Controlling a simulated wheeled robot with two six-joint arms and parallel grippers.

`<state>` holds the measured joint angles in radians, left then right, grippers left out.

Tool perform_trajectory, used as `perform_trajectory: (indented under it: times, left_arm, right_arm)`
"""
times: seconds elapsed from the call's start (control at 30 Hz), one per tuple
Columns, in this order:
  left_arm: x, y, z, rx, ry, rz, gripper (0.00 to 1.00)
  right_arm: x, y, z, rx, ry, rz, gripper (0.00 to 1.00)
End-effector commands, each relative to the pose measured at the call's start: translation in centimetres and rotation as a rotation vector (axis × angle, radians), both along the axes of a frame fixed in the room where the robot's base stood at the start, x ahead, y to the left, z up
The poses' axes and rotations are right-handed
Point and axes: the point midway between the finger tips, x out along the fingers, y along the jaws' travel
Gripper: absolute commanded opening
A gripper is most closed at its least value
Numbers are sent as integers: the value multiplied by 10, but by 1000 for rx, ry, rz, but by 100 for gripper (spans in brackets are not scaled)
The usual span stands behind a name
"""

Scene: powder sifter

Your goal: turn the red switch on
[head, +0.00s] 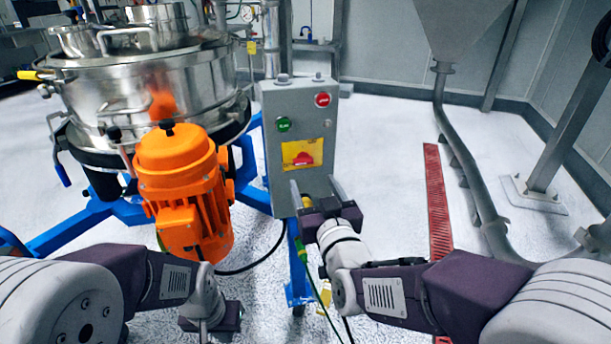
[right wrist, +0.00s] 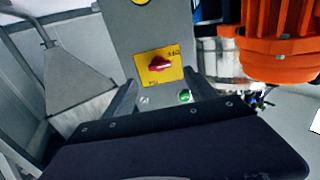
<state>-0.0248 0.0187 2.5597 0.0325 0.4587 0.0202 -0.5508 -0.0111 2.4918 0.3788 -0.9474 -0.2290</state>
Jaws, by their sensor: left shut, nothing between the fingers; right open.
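The red switch (head: 303,159) is a rotary knob on a yellow plate, low on the front of a grey control box (head: 276,165). In the right wrist view the red switch (right wrist: 160,63) lies ahead of the fingers, roughly centred between them, its handle crosswise on the plate. My right gripper (head: 315,186) is open and empty just below and in front of the switch; its fingers (right wrist: 162,94) look apart from the knob. My left gripper (head: 232,318) is low at the bottom of the head view, shut and empty, away from the box; its fingertips are hard to make out.
A green button (head: 283,124) and a red button (head: 322,100) sit above the switch. The orange motor (head: 183,190) and steel sifter (head: 150,85) stand left of the box. A metal hopper (head: 465,30) and pipe stand right. Open floor lies between.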

Motion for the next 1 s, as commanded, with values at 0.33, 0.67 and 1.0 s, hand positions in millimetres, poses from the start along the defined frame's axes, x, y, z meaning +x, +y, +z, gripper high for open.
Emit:
perform_trajectory:
  times: [0.33, 0.67, 1.0]
  left_arm:
    - [0, 0, -17, 0, 1, 0, 0]
    - [0, 0, -18, 0, 1, 0, 0]
    - [0, 0, -18, 0, 1, 0, 0]
  right_arm:
    - [66, 16, -3, 0, 1, -2, 66]
    - [80, 19, -1, 0, 2, -1, 66]
    - [79, 19, -1, 0, 2, -1, 4]
